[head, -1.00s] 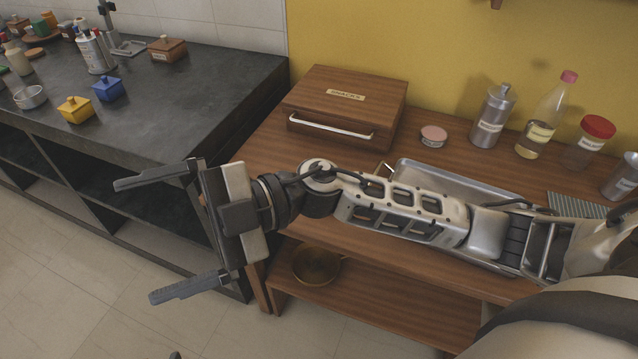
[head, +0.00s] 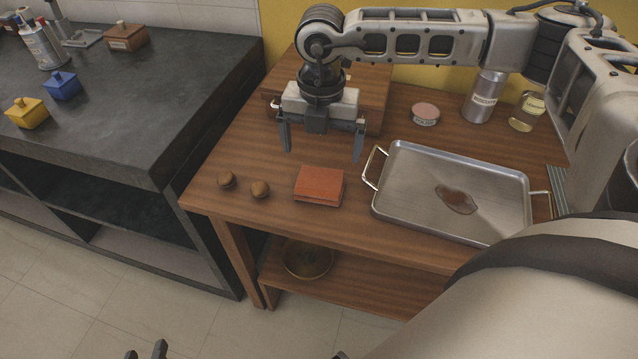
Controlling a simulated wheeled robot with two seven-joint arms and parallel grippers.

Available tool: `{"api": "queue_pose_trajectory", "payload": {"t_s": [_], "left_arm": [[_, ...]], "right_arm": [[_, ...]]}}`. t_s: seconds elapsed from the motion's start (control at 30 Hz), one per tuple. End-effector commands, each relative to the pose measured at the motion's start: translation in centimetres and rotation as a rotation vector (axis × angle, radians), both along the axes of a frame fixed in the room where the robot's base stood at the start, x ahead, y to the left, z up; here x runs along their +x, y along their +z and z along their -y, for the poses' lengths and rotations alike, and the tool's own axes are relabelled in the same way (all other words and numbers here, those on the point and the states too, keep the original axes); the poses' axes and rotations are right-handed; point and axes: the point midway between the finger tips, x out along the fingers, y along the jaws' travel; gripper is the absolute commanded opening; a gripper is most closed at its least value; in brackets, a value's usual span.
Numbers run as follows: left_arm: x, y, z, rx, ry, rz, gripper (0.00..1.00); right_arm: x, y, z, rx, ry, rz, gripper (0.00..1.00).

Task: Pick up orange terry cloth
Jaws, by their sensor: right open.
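The orange terry cloth (head: 320,184) lies folded in a flat square on the wooden table, left of the metal tray. Nothing covers it. My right gripper (head: 323,154) is open and empty, pointing down. In the head view its fingertips appear just above and behind the cloth, apart from it. Of my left gripper (head: 146,350), only dark tips show at the bottom edge; the rest is out of frame.
A metal tray (head: 408,196) with a brown puddle (head: 457,199) lies right of the cloth. A wooden box (head: 375,90) stands behind my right gripper.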

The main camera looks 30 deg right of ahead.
Motion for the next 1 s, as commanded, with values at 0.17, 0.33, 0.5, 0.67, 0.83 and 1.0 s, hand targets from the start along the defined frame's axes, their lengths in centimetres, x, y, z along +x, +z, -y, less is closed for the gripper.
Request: {"api": "queue_pose_trajectory", "payload": {"t_s": [0.17, 0.33, 0.5, 0.67, 0.83, 1.0], "left_arm": [[0.0, -0.1, 0.0, 0.001, 0.001, -0.001, 0.36], [0.0, -0.1, 0.0, 0.001, 0.0, 0.0, 0.36], [0.1, 0.1, 0.0, 0.001, 0.001, 0.002, 0.36], [0.2, 0.0, 0.0, 0.001, 0.0, 0.003, 0.36], [0.2, 0.0, 0.0, 0.001, 0.0, 0.003, 0.36], [0.2, 0.0, 0.0, 0.001, 0.001, 0.003, 0.36]], "right_arm": [[0.0, -3.2, -0.1, 0.001, 0.002, -0.001, 1.0], [0.0, -4.3, -0.1, 0.003, 0.004, 0.0, 1.0], [-0.2, -6.2, -0.3, 0.002, 0.003, -0.002, 1.0], [-0.2, -8.6, -0.4, 0.002, 0.003, -0.001, 1.0], [-0.2, -9.5, -0.4, 0.003, 0.002, 0.0, 1.0], [-0.2, -9.5, -0.4, 0.004, 0.002, 0.001, 1.0]]}}
